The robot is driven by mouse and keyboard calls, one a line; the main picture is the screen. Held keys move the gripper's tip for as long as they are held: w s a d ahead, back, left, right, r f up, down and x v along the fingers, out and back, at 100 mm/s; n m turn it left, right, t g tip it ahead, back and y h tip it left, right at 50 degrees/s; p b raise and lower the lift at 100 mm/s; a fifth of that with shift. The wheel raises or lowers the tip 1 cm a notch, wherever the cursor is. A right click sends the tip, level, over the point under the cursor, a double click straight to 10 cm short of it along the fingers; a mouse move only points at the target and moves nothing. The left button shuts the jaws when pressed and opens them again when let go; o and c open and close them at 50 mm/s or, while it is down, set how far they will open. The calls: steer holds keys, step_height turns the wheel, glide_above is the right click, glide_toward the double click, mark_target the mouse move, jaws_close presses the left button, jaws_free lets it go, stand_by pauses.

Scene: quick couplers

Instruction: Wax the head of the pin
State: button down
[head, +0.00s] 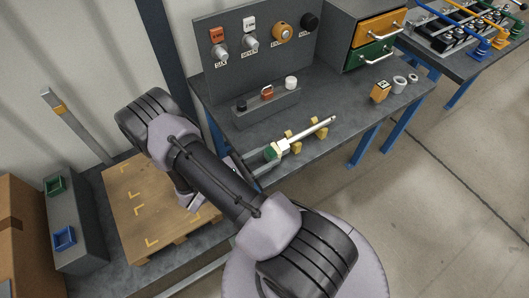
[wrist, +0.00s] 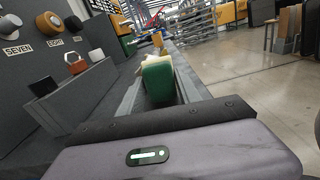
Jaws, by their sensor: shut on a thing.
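The pin (head: 310,135) lies on yellow cradles (head: 294,147) on the grey bench in the head view, a long pale rod with its thin end to the upper right. At its lower left end is a green block (head: 270,153). In the wrist view this block (wrist: 158,85) is green with a cream part at the far side, and sits between my two grey fingers. My gripper (wrist: 160,95) is shut on it. The pin's head is hidden behind the block in the wrist view. I cannot tell whether block and pin touch.
A grey holder (head: 266,109) with black, red and white pieces stands behind the pin, before an upright panel (head: 250,70) with knobs. A drawer cabinet (head: 372,40) stands at the back right. Small parts (head: 380,91) lie right. The bench in front of the cradles is clear.

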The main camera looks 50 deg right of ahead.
steer(key=shift+b+v, duration=0.35)
steer(key=shift+v, duration=2.75)
steer(key=c, duration=1.5)
jaws_free()
jaws_close()
steer(key=shift+w+x, duration=0.2)
steer(key=shift+x, duration=0.65)
steer(key=shift+w+x, duration=0.15)
steer(key=shift+x, duration=0.65)
steer(key=shift+w+x, duration=0.2)
steer(key=shift+x, duration=0.65)
